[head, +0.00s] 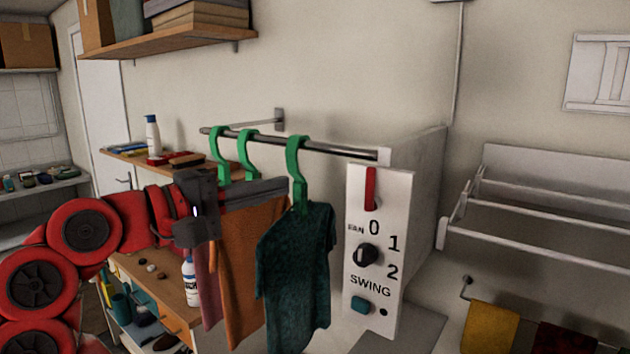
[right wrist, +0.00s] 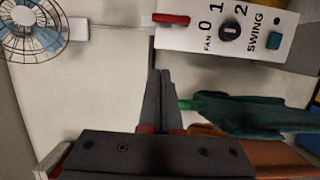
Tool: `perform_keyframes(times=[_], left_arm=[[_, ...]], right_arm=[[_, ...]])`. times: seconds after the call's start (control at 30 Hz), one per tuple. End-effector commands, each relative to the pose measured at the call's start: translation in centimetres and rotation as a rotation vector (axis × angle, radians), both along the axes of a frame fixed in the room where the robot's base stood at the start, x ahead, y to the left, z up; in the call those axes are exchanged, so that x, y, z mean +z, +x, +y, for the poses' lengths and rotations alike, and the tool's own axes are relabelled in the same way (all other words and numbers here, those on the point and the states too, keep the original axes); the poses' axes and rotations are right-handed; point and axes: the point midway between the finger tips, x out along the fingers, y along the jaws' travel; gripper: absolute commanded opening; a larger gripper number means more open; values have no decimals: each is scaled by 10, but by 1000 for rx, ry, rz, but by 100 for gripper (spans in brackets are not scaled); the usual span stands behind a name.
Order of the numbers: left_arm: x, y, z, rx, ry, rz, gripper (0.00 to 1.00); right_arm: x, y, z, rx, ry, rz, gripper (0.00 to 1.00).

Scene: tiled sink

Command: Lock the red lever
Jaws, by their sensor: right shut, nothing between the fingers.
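The red lever (head: 370,188) stands upright at the top of a white control panel (head: 398,200) with a black dial and a teal button. The lever also shows in the right wrist view (right wrist: 171,18), at the panel's end, beyond my fingertips. My right gripper (head: 284,186) is shut and empty. In the head view it points right, toward the panel, its tips by the green hanger that carries the teal shirt. In the right wrist view the closed fingers (right wrist: 160,74) are apart from the panel and the lever. My left gripper is not in view.
A metal rail (head: 340,149) holds green hangers (head: 296,165) with a teal shirt (head: 297,265) and an orange cloth (head: 250,265), close to my right gripper. A white rack (head: 540,205) is on the right wall. A fan (right wrist: 33,25) shows in the right wrist view.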

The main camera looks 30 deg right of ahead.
Motion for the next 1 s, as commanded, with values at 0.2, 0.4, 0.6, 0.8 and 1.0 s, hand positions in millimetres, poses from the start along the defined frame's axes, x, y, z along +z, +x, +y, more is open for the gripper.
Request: perform_keyframes(times=[0.2,0.4,0.6,0.8,1.0], left_arm=[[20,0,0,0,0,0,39],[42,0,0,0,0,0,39],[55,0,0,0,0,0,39],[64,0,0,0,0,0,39],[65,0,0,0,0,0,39]], right_arm=[[3,5,-37,-5,4,2,0],[5,11,-81,-5,3,3,0],[2,-1,-100,2,3,1,0],[2,-18,-106,1,0,0,0],[0,-23,-109,-2,1,2,0]])
